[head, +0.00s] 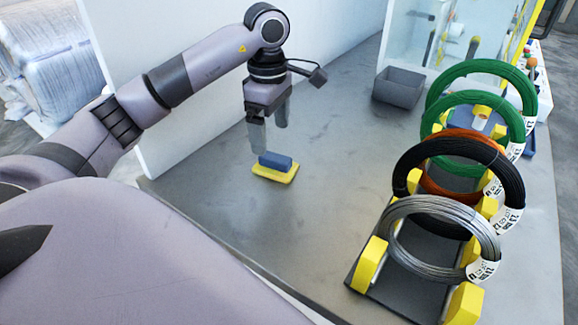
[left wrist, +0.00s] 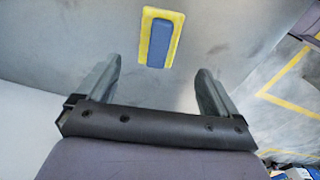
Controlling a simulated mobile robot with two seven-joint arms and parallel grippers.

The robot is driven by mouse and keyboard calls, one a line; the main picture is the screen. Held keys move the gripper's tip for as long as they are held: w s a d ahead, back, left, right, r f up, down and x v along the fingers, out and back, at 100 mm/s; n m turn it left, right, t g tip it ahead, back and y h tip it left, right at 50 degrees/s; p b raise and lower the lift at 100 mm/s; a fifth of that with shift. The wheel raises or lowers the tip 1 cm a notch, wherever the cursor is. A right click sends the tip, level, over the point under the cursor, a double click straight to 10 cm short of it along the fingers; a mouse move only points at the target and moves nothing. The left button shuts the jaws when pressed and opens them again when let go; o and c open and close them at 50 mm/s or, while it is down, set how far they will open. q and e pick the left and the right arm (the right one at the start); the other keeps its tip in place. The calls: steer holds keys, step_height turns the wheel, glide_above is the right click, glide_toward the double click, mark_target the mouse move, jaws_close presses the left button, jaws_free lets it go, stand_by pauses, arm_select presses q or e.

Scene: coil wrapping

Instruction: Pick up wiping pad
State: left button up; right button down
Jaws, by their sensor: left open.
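The wiping pad (head: 275,167) lies on the grey table, a yellow base with a blue block on top. My left gripper (head: 268,138) points down just above and behind the pad in the head view, open and empty. In the left wrist view the pad (left wrist: 160,38) shows beyond the open fingers of the gripper (left wrist: 156,82), near the top middle and roughly between their lines. The fingers look apart from the pad. My right gripper is not in view.
A rack (head: 400,292) on the right holds several wire coils: green, orange, black and a silver one (head: 440,240). A grey bin (head: 399,88) stands at the back. A white wall (head: 185,85) rises behind the table. The table around the pad is clear.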

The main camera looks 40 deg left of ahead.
mark_target(273, 156)
arm_select(q)
steer(key=shift+w+f, duration=0.15)
steer(key=shift+f, duration=0.3)
step_height(273, 156, down, 7)
steer(key=shift+r+b, duration=0.1)
steer(key=shift+b, duration=0.3)
steer(key=c, duration=1.2)
